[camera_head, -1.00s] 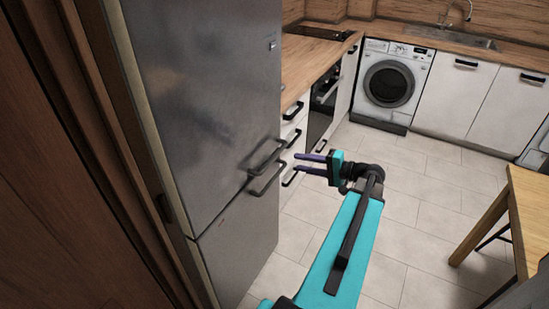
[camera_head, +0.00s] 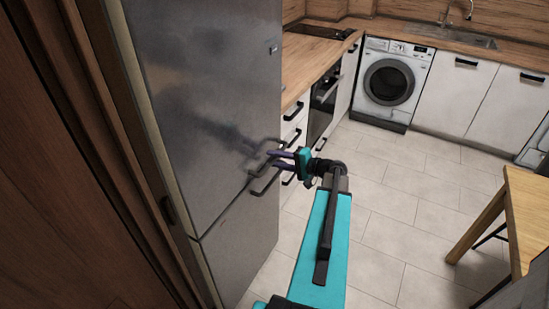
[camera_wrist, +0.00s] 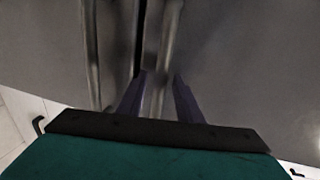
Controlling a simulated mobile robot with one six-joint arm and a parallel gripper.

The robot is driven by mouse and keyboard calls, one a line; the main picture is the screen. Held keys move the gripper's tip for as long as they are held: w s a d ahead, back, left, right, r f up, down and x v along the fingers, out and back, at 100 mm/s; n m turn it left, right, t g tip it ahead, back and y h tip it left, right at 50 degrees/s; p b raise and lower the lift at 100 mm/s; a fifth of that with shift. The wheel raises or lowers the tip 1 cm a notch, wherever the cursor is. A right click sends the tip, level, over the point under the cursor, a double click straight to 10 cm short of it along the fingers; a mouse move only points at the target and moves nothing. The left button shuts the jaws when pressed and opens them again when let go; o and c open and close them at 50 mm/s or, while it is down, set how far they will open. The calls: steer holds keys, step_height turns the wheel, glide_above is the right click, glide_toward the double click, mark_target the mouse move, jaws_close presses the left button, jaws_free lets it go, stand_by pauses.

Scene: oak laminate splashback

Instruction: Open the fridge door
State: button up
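The grey fridge (camera_head: 205,100) stands at the left with its doors shut. A dark seam parts the upper door from the lower door (camera_head: 235,250). The upper handle (camera_head: 258,147) and lower handle (camera_head: 264,186) sit close together near the doors' right edge. My gripper (camera_head: 270,159) is open, its purple fingers pointing left at the upper handle. In the wrist view, my fingers (camera_wrist: 158,92) lie on either side of one handle bar (camera_wrist: 168,40), seemingly the upper one, with gaps showing. The other bar (camera_wrist: 91,50) is outside them. Contact cannot be told.
White drawers and an oak counter (camera_head: 318,50) run beyond the fridge to a washing machine (camera_head: 390,82). A wooden table (camera_head: 527,205) stands at the right. Tiled floor (camera_head: 400,200) between is clear. A wooden wall (camera_head: 50,200) is close at the left.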

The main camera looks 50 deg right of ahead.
steer(key=shift+w+a, duration=0.1)
steer(key=shift+w, duration=0.2)
jaws_close()
steer(key=shift+s+a+f, duration=0.15)
steer(key=shift+a+f, duration=0.05)
steer(key=shift+a, duration=0.1)
